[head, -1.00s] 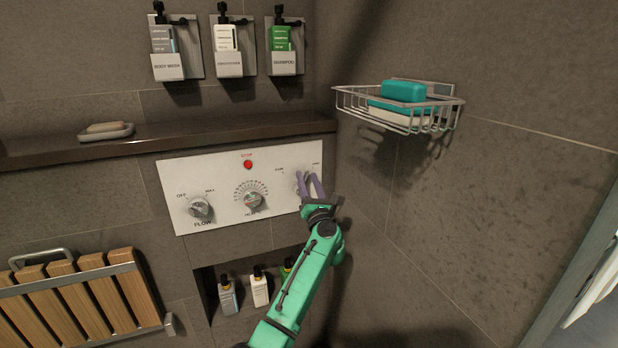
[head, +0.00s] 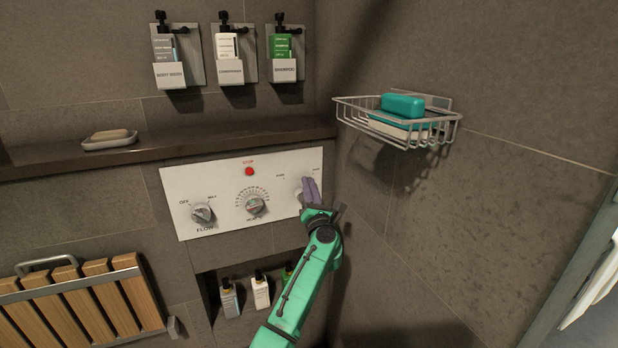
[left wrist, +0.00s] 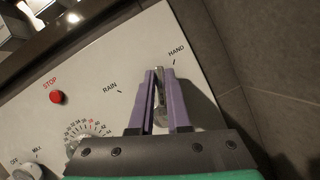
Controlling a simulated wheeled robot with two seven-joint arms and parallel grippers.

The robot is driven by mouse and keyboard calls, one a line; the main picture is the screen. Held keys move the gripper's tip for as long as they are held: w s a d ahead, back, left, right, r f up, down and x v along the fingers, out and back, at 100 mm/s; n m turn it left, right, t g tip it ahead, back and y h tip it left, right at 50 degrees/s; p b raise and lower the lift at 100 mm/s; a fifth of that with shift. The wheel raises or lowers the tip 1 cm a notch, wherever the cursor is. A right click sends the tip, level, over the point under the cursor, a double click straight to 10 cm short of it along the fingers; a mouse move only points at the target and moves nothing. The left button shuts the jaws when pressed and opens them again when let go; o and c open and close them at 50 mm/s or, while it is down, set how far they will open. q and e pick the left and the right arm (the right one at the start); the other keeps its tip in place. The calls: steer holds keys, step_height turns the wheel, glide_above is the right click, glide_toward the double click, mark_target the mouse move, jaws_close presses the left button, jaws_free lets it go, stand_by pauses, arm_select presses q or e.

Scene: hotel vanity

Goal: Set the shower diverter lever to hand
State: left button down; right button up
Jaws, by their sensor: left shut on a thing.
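The shower diverter lever is a grey metal lever (left wrist: 160,88) at the right end of the white control panel (head: 185,180). My left gripper (head: 311,183) has purple fingers and reaches the panel from below. In the left wrist view the left gripper (left wrist: 162,75) is shut on the lever, with one finger on each side. The lever points up the panel, towards the side of the HAND label (left wrist: 177,52) rather than the RAIN label (left wrist: 110,87). My right gripper is not in view.
The flow knob (head: 203,214), temperature dial (head: 254,204) and red stop button (head: 249,171) are left of the lever. A side wall stands close on the right, with a wire basket (head: 440,128) above. A dark ledge (head: 220,136) runs above the panel.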

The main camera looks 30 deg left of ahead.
arm_select(q)
steer(key=m+p, duration=0.1)
steer(key=m+h+p, duration=0.1)
steer(key=m+p, duration=0.1)
steer(key=m+t+h+p, duration=0.1)
steer(key=shift+w+d, duration=0.2)
steer(key=shift+w, duration=0.15)
steer(key=shift+f+m, duration=0.3)
steer(key=shift+m, duration=0.2)
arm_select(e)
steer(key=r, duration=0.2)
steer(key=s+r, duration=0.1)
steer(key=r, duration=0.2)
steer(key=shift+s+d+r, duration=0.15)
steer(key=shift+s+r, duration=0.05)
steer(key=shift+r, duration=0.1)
arm_select(q)
steer(key=c, duration=0.9)
jaws_free()
